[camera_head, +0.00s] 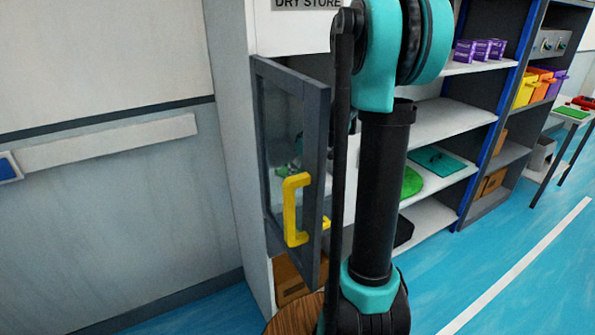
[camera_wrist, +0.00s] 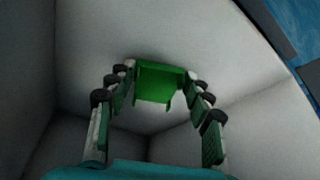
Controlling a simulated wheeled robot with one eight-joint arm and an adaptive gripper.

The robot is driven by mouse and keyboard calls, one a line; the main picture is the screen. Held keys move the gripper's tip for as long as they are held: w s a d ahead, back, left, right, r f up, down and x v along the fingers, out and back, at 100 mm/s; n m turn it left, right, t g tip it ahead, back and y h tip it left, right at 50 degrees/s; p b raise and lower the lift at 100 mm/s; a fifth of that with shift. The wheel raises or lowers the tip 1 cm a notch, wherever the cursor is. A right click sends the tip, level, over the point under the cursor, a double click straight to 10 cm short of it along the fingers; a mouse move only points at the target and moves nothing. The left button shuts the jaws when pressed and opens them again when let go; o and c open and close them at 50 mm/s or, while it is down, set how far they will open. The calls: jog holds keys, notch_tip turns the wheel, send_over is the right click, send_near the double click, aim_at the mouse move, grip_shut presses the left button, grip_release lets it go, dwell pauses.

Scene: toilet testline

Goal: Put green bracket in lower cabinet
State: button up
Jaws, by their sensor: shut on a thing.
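The green bracket (camera_wrist: 158,84) sits between the fingertips of my gripper (camera_wrist: 159,73) in the wrist view, and the fingers are shut on it. Pale walls surround the bracket and fingers, like the inside of a cabinet compartment. In the head view, a cabinet with a grey-framed glass door (camera_head: 316,160) and a yellow handle (camera_head: 291,212) stands at the centre. The door stands open toward me. My arm hides most of the cabinet opening, and my gripper is only vaguely visible through the glass. I cannot tell whether the bracket touches a surface.
A brown box (camera_head: 292,281) sits below the door. A wooden round top (camera_head: 293,315) is near my arm. The blue floor (camera_head: 470,265) at right is clear.

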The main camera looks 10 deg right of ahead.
jog(key=o, duration=1.1)
jog(key=shift+f, duration=0.1)
jog(key=shift+o, duration=0.2)
jog(key=v, duration=1.2)
